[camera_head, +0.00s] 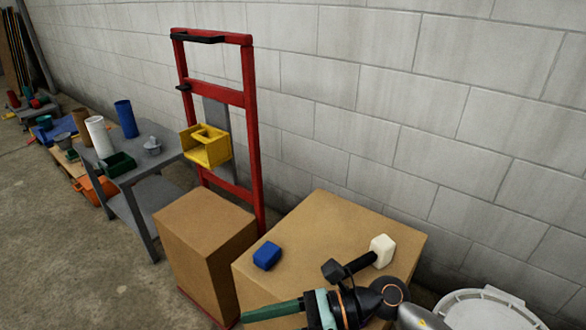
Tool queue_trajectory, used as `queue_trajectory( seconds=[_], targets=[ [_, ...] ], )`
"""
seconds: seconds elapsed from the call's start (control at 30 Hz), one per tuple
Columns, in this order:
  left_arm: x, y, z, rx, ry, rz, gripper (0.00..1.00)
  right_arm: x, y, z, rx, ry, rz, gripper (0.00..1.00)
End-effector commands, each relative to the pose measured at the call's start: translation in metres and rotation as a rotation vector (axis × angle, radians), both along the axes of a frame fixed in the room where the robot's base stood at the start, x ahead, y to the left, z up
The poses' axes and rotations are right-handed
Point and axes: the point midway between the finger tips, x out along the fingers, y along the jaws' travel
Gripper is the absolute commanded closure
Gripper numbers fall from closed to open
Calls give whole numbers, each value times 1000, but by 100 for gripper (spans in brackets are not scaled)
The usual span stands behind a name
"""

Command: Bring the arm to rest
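My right arm enters from the bottom right, with a dark wrist joint and teal and black gripper parts. The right gripper (272,311) points left in front of the large cardboard box (310,217). Its long green finger part shows side-on, low over the box's front. Whether the fingers are apart or together cannot be made out. My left gripper is not in view.
A smaller box (204,225) stands by a red hand truck (250,130) with a yellow holder (206,147). A grey table (160,140) and white bucket (480,311) flank them.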

Motion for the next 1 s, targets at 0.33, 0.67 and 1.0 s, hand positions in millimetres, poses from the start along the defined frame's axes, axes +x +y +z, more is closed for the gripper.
queue_trajectory(
  seconds=[0.33,0.67,1.0],
  targets=[
    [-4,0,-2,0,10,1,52,73,-77,20,866,1278,-695,38],
    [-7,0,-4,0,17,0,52,15,-184,-160,1410,2406,-1277,38],
    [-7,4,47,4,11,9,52,-56,-203,-171,-1241,-2158,1162,38]
  ],
)
